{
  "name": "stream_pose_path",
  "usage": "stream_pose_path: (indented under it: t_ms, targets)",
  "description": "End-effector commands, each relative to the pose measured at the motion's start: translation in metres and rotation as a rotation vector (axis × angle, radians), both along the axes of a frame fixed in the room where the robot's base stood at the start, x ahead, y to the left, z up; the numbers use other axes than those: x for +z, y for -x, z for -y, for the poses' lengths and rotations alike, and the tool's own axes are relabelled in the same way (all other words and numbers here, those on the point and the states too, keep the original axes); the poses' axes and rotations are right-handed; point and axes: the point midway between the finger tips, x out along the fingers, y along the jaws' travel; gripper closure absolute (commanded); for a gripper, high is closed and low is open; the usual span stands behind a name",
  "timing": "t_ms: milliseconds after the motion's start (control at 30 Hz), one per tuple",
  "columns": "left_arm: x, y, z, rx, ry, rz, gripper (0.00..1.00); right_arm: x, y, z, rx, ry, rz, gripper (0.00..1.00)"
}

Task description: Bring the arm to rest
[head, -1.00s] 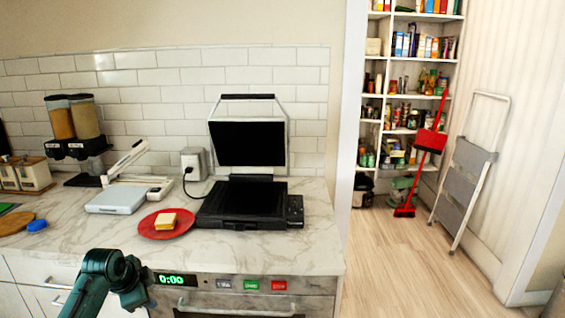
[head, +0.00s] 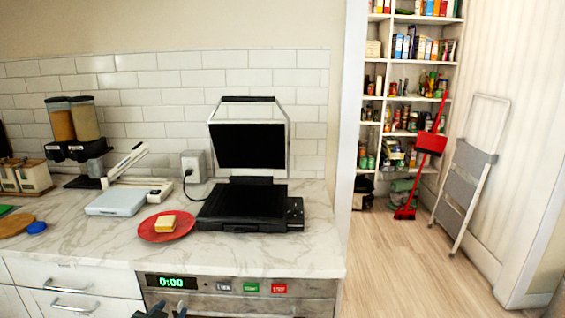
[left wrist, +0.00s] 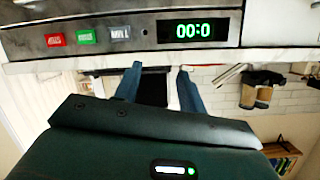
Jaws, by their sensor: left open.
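My left gripper (head: 166,311) shows only at the bottom edge of the head view, low in front of the oven panel. Just its tips and a dark part show there; the rest of the arm is out of the picture. In the left wrist view, where the scene appears upside down, the two blue fingers of this gripper (left wrist: 158,85) stand apart with nothing between them. My right gripper is in neither view.
The counter edge (head: 240,270) and the oven panel (head: 205,286) are close to my left gripper. On the counter are an open black press grill (head: 245,205), a red plate (head: 150,230) with a sandwich (head: 166,223), and a white slicer-like device (head: 115,201). The floor (head: 400,260) at right is clear.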

Motion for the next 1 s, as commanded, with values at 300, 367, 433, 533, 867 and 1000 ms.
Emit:
stream_pose_path:
  t_ms: [300, 367, 433, 533, 867, 1000]
  targets:
    - [-0.099, 0.193, 0.084, -0.084, 0.154, -0.263, 0.59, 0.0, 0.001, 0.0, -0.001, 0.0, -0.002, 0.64]
    - [-0.103, 0.22, 0.094, -0.088, 0.18, -0.299, 0.59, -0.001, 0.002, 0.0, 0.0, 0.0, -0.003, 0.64]
    - [-0.106, 0.245, 0.102, -0.09, 0.202, -0.331, 0.59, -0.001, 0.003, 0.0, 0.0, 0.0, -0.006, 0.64]
    - [-0.107, 0.266, 0.109, -0.088, 0.224, -0.358, 0.59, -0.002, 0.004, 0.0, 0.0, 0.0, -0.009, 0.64]
    - [-0.107, 0.275, 0.111, -0.088, 0.233, -0.371, 0.59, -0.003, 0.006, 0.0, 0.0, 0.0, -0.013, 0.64]
    - [-0.108, 0.275, 0.111, -0.088, 0.233, -0.371, 0.59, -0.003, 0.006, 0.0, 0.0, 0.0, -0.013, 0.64]
